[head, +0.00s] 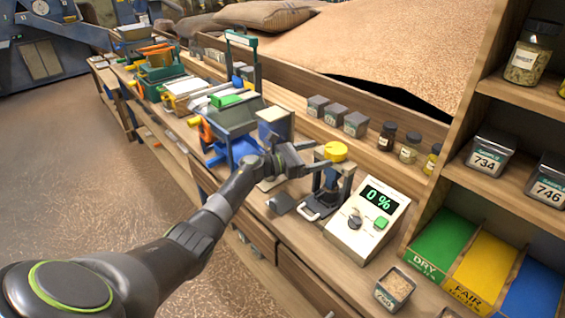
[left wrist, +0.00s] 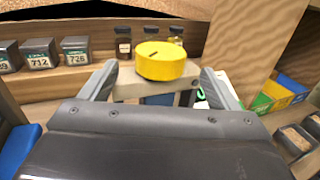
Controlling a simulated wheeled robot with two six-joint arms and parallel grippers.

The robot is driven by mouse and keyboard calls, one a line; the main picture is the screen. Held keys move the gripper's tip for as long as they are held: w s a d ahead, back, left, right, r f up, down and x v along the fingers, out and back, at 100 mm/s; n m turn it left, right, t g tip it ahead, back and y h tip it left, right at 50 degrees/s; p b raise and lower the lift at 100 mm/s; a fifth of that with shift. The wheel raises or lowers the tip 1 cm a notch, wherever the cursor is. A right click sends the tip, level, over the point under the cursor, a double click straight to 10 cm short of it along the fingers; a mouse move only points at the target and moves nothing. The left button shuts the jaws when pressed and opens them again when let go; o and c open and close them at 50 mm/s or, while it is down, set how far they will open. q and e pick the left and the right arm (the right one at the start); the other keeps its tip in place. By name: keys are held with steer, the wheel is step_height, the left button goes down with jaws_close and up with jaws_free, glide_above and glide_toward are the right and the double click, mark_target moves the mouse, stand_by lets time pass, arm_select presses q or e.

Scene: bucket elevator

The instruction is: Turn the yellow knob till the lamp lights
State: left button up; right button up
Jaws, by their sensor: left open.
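The yellow knob (head: 335,151) is a round cap on top of a small dark device on the bench. In the left wrist view the knob (left wrist: 166,62) has a dark mark on its top and shows between and beyond my fingertips. My left gripper (head: 318,156) is open, with its fingers pointing at the knob from the left. It also shows in the left wrist view (left wrist: 158,74), one finger on each side of the knob's outline; I see no clear contact. I cannot make out a lamp in either view. My right gripper is not in view.
A white meter (head: 368,218) reading "0 %" stands right of the knob. Jars (head: 410,147) and small tins (head: 356,124) line the ledge behind. A blue-grey machine (head: 233,116) stands left. A grain box (head: 395,288) sits in front; shelves (head: 517,188) rise at right.

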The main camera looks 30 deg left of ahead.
arm_select(q)
steer(key=b+v, duration=0.2)
steer(key=v, duration=0.8)
steer(key=shift+s+a, duration=0.1)
steer(key=shift+a, duration=0.05)
